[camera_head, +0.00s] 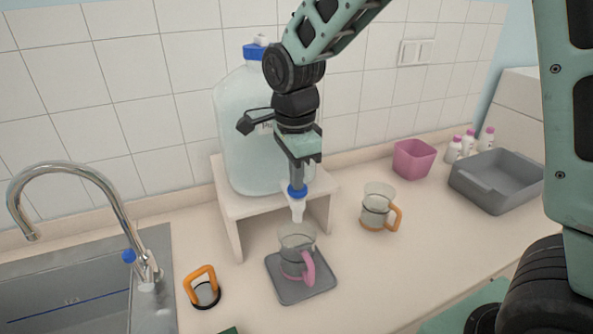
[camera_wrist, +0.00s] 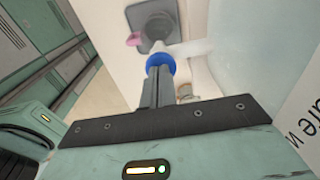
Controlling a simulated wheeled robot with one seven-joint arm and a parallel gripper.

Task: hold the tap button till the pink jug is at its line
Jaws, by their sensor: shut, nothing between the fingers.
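The clear jug with the pink handle (camera_head: 297,258) stands upright on a grey square mat, below the spout of the large water container (camera_head: 238,140). A dark line shows low on the jug; I cannot tell the water level against it. The white tap (camera_head: 297,208) has a blue button (camera_head: 296,189), which also shows in the wrist view (camera_wrist: 160,62). My gripper (camera_head: 297,180) is shut and empty, with its fingertips (camera_wrist: 158,75) at the top of the blue button, seemingly touching it. The wrist view shows only a bit of the pink handle (camera_wrist: 133,39) beside the mat.
The container stands on a small white stand (camera_head: 232,208). A jug with an orange handle (camera_head: 377,205) is to the right. A pink bin (camera_head: 414,158), white bottles and a grey tray (camera_head: 497,180) are further right.

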